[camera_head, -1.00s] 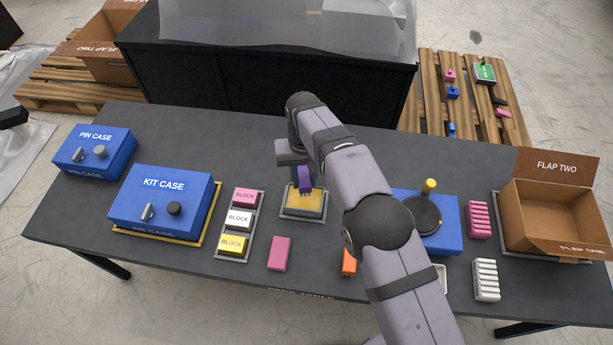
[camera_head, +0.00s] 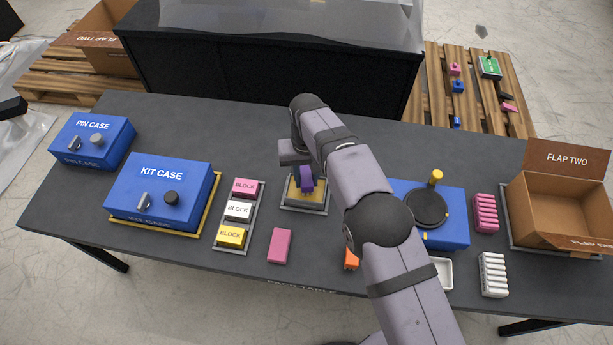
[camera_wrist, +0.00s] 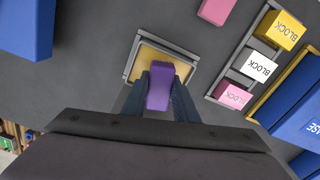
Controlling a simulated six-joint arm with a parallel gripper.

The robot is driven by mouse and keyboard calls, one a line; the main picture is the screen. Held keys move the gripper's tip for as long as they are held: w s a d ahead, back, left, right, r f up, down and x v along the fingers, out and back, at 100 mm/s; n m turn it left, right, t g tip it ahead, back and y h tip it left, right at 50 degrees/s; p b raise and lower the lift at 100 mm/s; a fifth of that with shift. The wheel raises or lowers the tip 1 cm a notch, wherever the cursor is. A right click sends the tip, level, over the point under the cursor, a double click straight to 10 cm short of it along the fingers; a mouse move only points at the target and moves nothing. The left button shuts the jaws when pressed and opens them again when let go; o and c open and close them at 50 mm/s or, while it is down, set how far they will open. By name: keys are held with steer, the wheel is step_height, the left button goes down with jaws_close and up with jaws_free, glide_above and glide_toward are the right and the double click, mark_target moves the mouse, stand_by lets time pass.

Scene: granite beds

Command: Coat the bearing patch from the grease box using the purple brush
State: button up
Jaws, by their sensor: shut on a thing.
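My gripper (camera_wrist: 159,97) is shut on the purple brush (camera_wrist: 159,82), which also shows in the head view (camera_head: 306,178). The brush is over a shallow grey-rimmed tray (camera_head: 304,208) with a yellow surface. I cannot tell whether the brush touches that surface. The yellow surface (camera_wrist: 158,58) shows beyond the brush in the wrist view. No label shows on this tray, so I cannot tell whether it is the grease box or the bearing patch. A blue box with a round black disc (camera_head: 427,208) and a yellow knob stands right of my arm.
A rack (camera_head: 234,247) of pink, white and yellow blocks and a loose pink block (camera_head: 279,246) lie left of the tray. The kit case (camera_head: 150,192) and pin case (camera_head: 90,140) stand further left. An open carton (camera_head: 550,210) stands at right.

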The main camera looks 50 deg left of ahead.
steer(key=shift+f+b, duration=0.5)
steer(key=shift+f, duration=0.4)
stand_by(0.8)
steer(key=o, duration=1)
steer(key=c, duration=0.3)
steer(key=shift+r, duration=0.25)
steer(key=c, duration=0.8)
jaws_close()
steer(key=shift+f, duration=0.2)
